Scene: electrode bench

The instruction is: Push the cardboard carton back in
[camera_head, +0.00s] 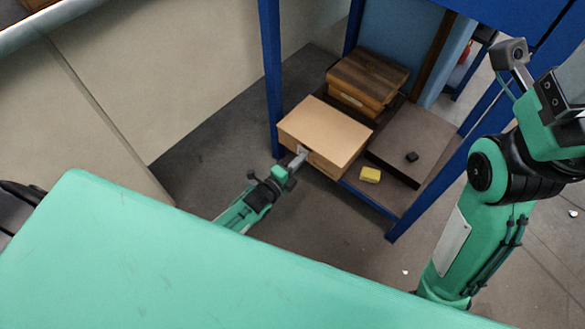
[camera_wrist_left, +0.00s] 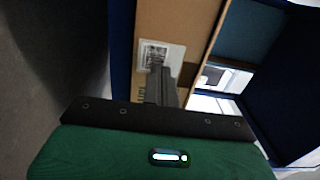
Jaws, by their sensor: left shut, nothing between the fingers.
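The cardboard carton (camera_head: 325,133) is a light brown box on the low shelf of a blue-framed rack. Its near side reaches to about the shelf's front edge, and some overhang is possible. My left gripper (camera_head: 301,153) is shut and empty, with its fingertips at the carton's near face. In the left wrist view the closed fingers (camera_wrist_left: 159,73) overlap the carton's face (camera_wrist_left: 193,28), just below a white printed label. I cannot tell for sure whether they touch it. My right arm is at the right of the head view, and its jaw state is unclear.
A dark wooden box (camera_head: 367,77) stands behind the carton. A blue post (camera_head: 270,75) stands left of the carton.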

